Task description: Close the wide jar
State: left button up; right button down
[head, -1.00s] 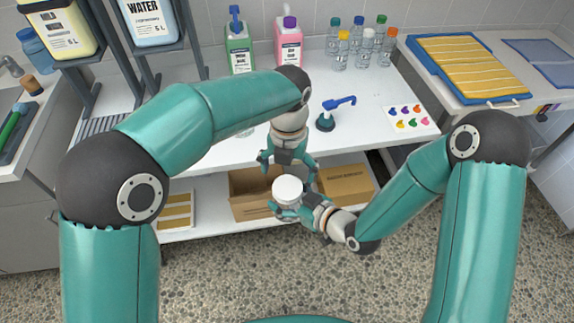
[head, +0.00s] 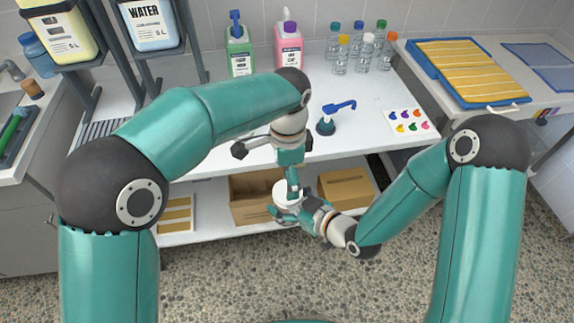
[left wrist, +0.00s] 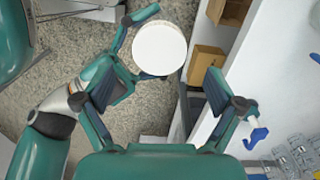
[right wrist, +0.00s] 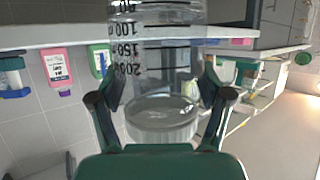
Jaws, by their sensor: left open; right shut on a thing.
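The clear jar (right wrist: 165,75) with black volume marks fills the right wrist view. A round white lid (left wrist: 159,47) sits at its top; it also shows in the head view (head: 284,190). I cannot tell how tightly the lid sits. My right gripper (right wrist: 160,80) is shut on the jar and holds it in the air in front of the bench. My left gripper (head: 292,184) points down just above the lid. Its fingers are open and spread in the left wrist view (left wrist: 158,85), with the lid beyond them. Contact between them is not visible.
Cardboard boxes (head: 345,189) stand on the shelf below. The floor (head: 225,275) in front is clear.

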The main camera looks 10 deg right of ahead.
aim_at(287, 204)
pick_arm(q)
jog(key=n, duration=0.7)
jog(key=shift+r, duration=0.25)
jog(key=n, duration=0.4)
jog(key=shift+r, duration=0.15)
jog(key=n, duration=0.4)
jog(key=shift+r+n, duration=0.2)
jog(key=shift+n, duration=0.1)
jog(key=n, duration=0.4)
jog(key=shift+r+n, duration=0.3)
jog(key=shift+n, duration=0.1)
jog(key=shift+r+n, duration=0.2)
jog(key=shift+n, duration=0.6)
jog(key=shift+d+r, duration=0.15)
jog(key=shift+r, duration=0.2)
jog(key=shift+f, duration=4.05)
